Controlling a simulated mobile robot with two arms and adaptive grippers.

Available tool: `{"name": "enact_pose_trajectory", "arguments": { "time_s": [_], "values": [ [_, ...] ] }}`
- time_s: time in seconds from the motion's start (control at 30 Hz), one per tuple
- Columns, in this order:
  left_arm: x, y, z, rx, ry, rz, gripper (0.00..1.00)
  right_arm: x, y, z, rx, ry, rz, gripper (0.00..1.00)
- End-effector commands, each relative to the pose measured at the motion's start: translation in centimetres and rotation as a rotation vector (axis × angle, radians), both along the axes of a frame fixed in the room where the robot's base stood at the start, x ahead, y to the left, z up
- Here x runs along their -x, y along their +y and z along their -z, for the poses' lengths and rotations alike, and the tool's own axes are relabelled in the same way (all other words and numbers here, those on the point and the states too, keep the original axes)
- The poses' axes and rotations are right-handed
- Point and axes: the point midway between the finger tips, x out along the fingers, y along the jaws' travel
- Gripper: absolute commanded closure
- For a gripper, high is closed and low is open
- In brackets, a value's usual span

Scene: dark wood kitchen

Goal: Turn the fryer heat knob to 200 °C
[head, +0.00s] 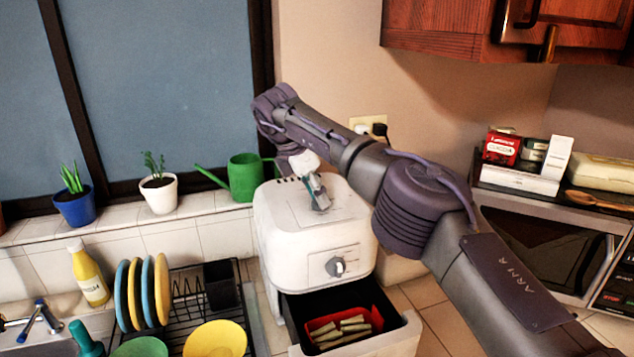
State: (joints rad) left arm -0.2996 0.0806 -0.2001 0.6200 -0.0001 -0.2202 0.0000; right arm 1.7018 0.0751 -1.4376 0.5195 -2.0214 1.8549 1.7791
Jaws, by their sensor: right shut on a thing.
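The white fryer (283,239) stands on the counter in the middle of the head view. A round grey knob (336,266) sits on its front panel; its scale is too small to read. My right arm comes in from the lower right and bends down over the fryer. My right gripper (319,204) points down at the marked panel on the fryer's top, well above the front knob. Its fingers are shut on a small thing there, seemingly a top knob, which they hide. My left gripper is not in view.
The fryer's drawer (409,330) is open at the front, with food sticks in a red basket (371,310). A dish rack (185,318) stands left of it. A green watering can (243,178) is behind left; a microwave (535,245) is at right.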

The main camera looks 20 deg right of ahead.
Motion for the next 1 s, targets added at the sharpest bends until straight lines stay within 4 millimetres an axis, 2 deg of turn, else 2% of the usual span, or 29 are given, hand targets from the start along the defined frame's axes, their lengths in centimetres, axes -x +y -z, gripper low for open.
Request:
{"name": "enact_pose_trajectory", "arguments": {
  "time_s": [0.03,0.23,0.83,0.87,0.97,1.0],
  "values": [
    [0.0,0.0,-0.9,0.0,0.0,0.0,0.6,0.0,0.0,-0.5,0.001,0.0,0.025,1.0],
    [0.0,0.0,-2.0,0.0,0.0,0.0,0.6,-0.1,0.0,-0.2,0.001,0.0,0.098,1.0],
    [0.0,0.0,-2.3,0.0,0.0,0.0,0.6,-0.1,0.0,0.0,0.0,0.0,0.131,1.0],
    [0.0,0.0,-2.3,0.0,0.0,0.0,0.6,-0.1,0.0,0.0,0.0,0.0,0.131,0.6],
    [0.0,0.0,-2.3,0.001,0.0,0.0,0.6,-0.1,0.0,0.0,0.0,0.0,0.13,0.43],
    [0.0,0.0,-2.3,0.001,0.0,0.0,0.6,-0.1,0.0,0.0,0.0,0.0,0.13,0.41]
  ]
}}
